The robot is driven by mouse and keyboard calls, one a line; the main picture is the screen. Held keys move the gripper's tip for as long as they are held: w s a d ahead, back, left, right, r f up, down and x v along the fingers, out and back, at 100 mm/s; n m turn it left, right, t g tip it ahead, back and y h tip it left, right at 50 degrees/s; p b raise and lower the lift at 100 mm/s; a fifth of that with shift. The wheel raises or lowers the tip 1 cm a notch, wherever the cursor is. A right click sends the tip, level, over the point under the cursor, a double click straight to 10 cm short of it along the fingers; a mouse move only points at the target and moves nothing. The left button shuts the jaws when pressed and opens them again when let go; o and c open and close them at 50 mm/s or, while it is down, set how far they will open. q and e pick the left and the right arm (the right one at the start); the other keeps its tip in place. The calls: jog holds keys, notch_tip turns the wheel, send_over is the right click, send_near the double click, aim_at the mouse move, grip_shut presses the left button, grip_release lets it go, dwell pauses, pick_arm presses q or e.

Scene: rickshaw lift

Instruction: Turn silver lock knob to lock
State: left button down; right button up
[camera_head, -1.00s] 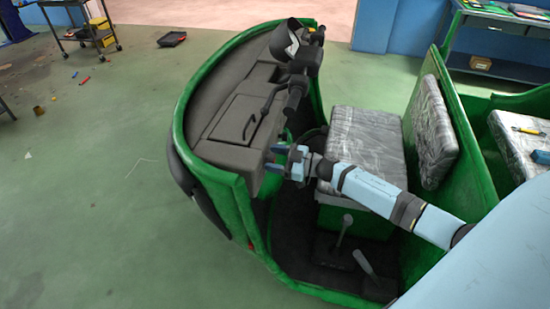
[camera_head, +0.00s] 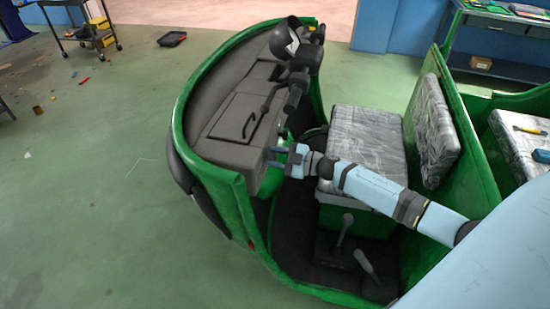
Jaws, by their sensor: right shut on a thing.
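My right gripper (camera_head: 277,158) reaches in from the right, over the front of the green rickshaw (camera_head: 182,120). Its blue fingertips are at the near end of the grey dashboard (camera_head: 225,153), close to its seat-side face. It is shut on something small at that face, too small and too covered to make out. The silver lock knob cannot be told apart in this view; my fingers may hide it. My left gripper is not in view.
The black handlebar (camera_head: 292,95) with a round mirror or lamp stands just beyond my gripper. A plastic-wrapped seat (camera_head: 365,140) lies behind my wrist. Floor levers (camera_head: 345,228) rise below my forearm.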

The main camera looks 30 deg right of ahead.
pick_arm(q)
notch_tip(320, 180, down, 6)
jog(key=b, duration=0.7)
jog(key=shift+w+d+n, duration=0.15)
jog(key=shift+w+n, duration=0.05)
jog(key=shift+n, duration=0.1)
pick_arm(e)
jog(key=n, duration=1.3)
jog(key=shift+f+n, duration=0.15)
jog(key=shift+n, duration=0.15)
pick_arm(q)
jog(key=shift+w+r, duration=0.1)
pick_arm(e)
jog(key=o, duration=0.9)
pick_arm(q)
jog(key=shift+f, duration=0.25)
pick_arm(e)
jog(key=shift+o, duration=0.2)
jog(key=shift+s, duration=0.15)
